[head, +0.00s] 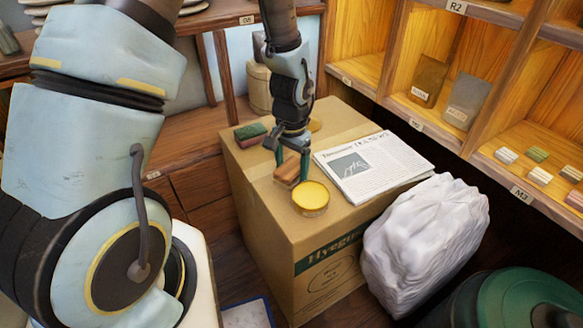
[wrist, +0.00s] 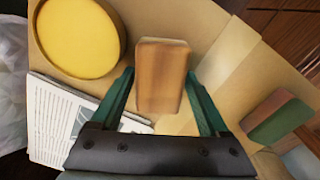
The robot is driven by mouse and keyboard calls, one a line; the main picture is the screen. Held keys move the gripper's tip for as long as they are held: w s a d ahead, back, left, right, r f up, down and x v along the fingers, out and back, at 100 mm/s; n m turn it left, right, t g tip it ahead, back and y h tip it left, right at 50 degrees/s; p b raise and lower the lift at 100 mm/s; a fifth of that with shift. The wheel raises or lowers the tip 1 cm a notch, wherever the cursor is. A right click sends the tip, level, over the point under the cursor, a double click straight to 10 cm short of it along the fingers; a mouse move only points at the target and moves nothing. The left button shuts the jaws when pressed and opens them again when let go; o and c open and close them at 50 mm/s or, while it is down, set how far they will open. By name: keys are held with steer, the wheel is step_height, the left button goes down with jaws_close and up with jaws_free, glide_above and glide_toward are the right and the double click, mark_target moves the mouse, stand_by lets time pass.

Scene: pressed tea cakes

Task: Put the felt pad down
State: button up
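The felt pad, by its looks a brown block with a paler underside (head: 288,173), is at my gripper's fingertips over the cardboard box (head: 262,215). In the wrist view the felt pad (wrist: 162,78) fills the space between the two green fingertips. My gripper (head: 292,160) points down and appears shut on it; the fingers (wrist: 160,72) lie along its two sides. I cannot tell whether its underside touches the box top.
On the box top, a round yellow tin (head: 310,197) stands close beside the pad. A newspaper (head: 372,168) lies to the right, a green and red block (head: 250,134) at the back left. A white wrapped bundle (head: 425,240) stands right of the box. Wooden shelves (head: 400,108) are behind.

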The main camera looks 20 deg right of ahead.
mark_target(292, 166)
steer(key=shift+o, duration=1.2)
steer(key=shift+r, duration=0.1)
step_height(292, 166, up, 12)
steer(key=a+r+n, duration=0.1)
steer(key=a+n, duration=0.2)
steer(key=a, duration=0.5)
steer(key=a+r+n+t, duration=0.1)
steer(key=a+r+n, duration=0.1)
steer(key=a, duration=0.7)
steer(key=a+r+n, duration=0.2)
steer(key=a+n, duration=0.3)
steer(key=a, duration=0.3)
steer(key=shift+w+a+t, duration=0.3)
steer(key=shift+w+a, duration=0.1)
steer(key=shift+w, duration=0.05)
